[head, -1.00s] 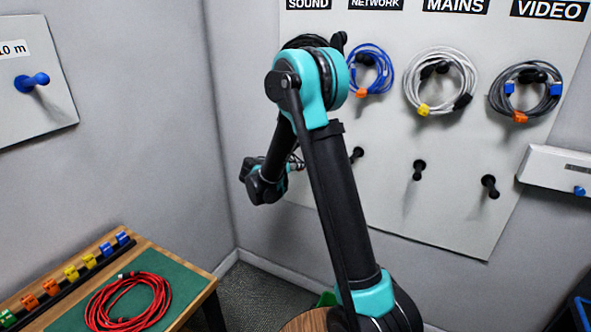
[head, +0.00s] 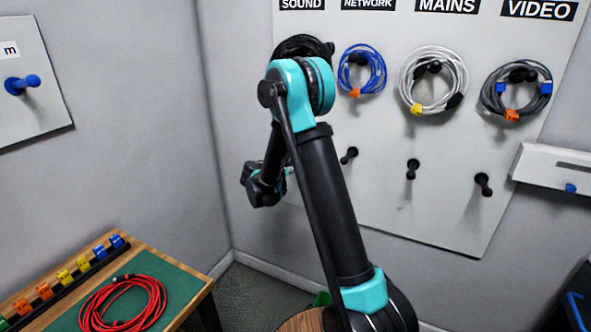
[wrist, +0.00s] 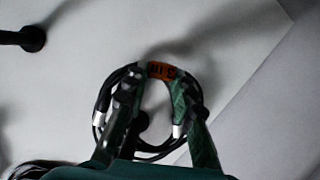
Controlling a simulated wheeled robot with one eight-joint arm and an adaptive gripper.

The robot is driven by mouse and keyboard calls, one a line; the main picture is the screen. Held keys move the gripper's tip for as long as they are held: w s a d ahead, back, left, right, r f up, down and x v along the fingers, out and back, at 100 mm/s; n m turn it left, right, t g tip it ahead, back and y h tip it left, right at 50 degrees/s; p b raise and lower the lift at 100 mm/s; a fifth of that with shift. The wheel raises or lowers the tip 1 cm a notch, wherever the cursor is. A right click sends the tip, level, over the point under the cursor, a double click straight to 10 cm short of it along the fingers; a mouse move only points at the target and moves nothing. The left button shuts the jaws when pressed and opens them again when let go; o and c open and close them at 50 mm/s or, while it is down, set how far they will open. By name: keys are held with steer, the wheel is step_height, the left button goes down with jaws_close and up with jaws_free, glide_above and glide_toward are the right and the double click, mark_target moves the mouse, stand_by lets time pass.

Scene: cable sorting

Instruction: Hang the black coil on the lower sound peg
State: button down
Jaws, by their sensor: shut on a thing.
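The black coil (wrist: 160,151) is in my gripper (wrist: 154,92) in the wrist view. It has an orange tag (wrist: 161,71) and silver plug ends. The two fingers lie across the coil's left and right sides. A dark round knob (wrist: 141,121) shows within the ring. I cannot tell whether it is the lower sound peg or whether the coil is around it. In the head view my arm hides the held coil, my fingertips and the lower place under the SOUND label (head: 302,4).
Another black coil (head: 293,46) hangs under SOUND, partly behind my arm. Blue (head: 378,72), white (head: 459,77) and grey (head: 487,97) coils hang to its right. Bare pegs (head: 349,155) sit below them. A red coil (head: 158,298) lies on the bench at lower left.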

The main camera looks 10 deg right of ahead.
steer(key=shift+f, duration=0.1)
stand_by(0.3)
steer(key=c, duration=1.2)
jaws_free()
steer(key=v, duration=1.2)
steer(key=s+d+f+n+g+y, duration=0.2)
steer(key=s+d+f+g+y, duration=0.15)
steer(key=s+d, duration=0.9)
steer(key=s+a+f+y, duration=0.1)
steer(key=s+y, duration=0.1)
steer(key=s, duration=0.4)
steer(key=s+f+n+g+y, duration=0.1)
steer(key=s+f+y, duration=0.1)
steer(key=s, duration=0.5)
steer(key=s+a+f+g+y, duration=0.1)
steer(key=s+f+y, duration=0.1)
steer(key=s, duration=0.5)
steer(key=shift+s+a+f+y, duration=0.1)
steer(key=shift+s+a+y, duration=0.15)
steer(key=shift+a+y, duration=0.1)
